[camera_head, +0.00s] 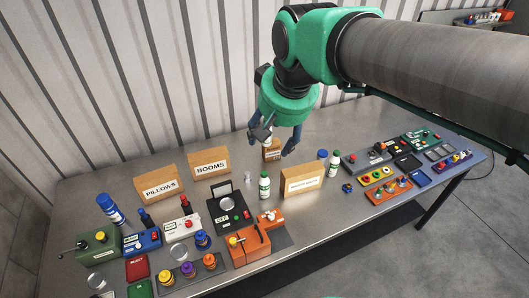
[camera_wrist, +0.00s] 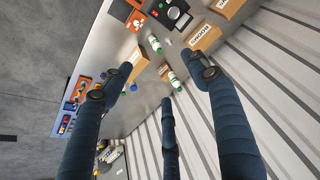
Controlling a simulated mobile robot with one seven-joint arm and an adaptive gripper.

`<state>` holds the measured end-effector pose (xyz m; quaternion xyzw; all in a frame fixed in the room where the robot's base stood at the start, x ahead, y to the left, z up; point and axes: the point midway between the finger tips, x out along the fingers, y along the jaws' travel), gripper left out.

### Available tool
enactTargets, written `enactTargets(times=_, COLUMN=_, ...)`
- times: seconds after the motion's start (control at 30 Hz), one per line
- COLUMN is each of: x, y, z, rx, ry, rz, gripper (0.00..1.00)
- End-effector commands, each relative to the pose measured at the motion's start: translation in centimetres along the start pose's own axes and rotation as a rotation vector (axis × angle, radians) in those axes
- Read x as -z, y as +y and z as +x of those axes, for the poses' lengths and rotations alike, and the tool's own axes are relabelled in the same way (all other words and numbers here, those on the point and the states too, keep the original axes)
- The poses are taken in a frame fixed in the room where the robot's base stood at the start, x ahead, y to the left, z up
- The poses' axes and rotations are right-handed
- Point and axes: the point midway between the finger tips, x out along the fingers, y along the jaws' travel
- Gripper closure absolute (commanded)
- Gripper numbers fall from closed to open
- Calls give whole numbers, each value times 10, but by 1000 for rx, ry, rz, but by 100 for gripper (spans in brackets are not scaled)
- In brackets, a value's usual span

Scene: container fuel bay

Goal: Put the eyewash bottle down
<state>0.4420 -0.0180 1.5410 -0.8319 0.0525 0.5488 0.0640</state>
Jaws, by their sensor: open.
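My gripper (camera_head: 276,141) is open, pointing down over the back middle of the table. A white bottle with a green cap (camera_wrist: 174,79) shows between its spread fingers in the wrist view, apart from them; in the head view it is mostly hidden behind the fingers. A small brown box (camera_head: 271,153) is right beside or under it; I cannot tell which. Two similar white, green-capped bottles stand on the table: one (camera_head: 264,186) in the middle and one (camera_head: 334,164) to the right. Their labels are too small to read, so I cannot tell which is the eyewash bottle.
The metal table (camera_head: 235,160) stands against a corrugated wall. Boxes marked PILLOWS (camera_head: 160,186) and BOOMS (camera_head: 210,164) are at the left, a third box (camera_head: 302,181) in the middle. A blue-capped item (camera_head: 322,155) stands behind it. Devices crowd the front left and right end.

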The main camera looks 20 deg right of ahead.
Motion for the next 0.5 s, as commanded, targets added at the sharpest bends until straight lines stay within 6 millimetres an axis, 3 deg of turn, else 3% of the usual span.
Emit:
enactTargets(times=0.3, x=-81, y=0, z=-4, rx=17, ry=55, rz=-103, gripper=41)
enactTargets(times=0.5, x=-114, y=2, z=0, rx=22, ry=79, rz=-147, gripper=41)
